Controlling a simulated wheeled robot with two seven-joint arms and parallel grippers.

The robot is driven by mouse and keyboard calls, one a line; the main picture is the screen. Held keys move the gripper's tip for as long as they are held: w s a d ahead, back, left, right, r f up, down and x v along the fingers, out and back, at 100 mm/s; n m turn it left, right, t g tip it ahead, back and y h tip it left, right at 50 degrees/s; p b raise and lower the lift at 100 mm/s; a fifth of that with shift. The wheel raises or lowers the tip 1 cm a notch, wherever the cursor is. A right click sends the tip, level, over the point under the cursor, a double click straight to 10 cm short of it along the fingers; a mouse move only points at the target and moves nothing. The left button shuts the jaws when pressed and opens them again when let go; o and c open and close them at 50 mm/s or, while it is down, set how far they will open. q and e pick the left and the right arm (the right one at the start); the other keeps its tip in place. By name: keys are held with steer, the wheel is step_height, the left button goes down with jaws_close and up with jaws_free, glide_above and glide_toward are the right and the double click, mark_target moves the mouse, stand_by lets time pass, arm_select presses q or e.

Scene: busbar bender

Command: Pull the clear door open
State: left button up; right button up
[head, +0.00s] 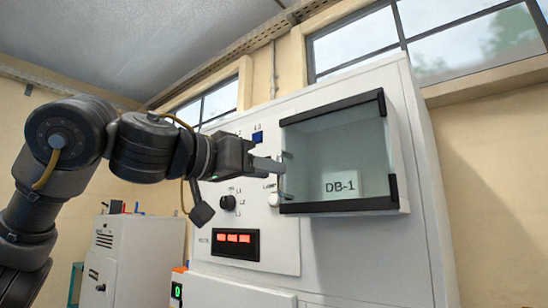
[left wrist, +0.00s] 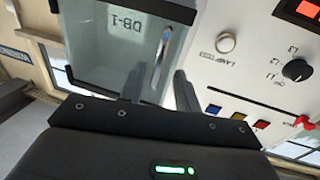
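The clear door (head: 325,150) is a see-through panel with black strips along its top and bottom, on the front of a white cabinet. It looks shut. Its small upright handle (head: 283,176) is at the door's left edge. My left gripper (head: 272,168) reaches in from the left, with its fingertips at the handle. In the left wrist view the door (left wrist: 105,45) appears upside down, and the silvery handle (left wrist: 162,58) lies just beyond the fingertips (left wrist: 158,80). The fingers look apart; contact with the handle is unclear. My right gripper is in neither view.
The white cabinet (head: 370,260) carries a rotary knob (head: 227,203), a round lamp (head: 273,199) and a red display (head: 235,239) left of and below the door. A smaller grey cabinet (head: 135,260) stands at the left. A DB-1 label (head: 341,187) shows through the door.

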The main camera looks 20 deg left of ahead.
arm_select(q)
steer(key=shift+p+x, duration=0.4)
steer(key=shift+x, duration=0.7)
steer(key=shift+r, duration=0.1)
jaws_close()
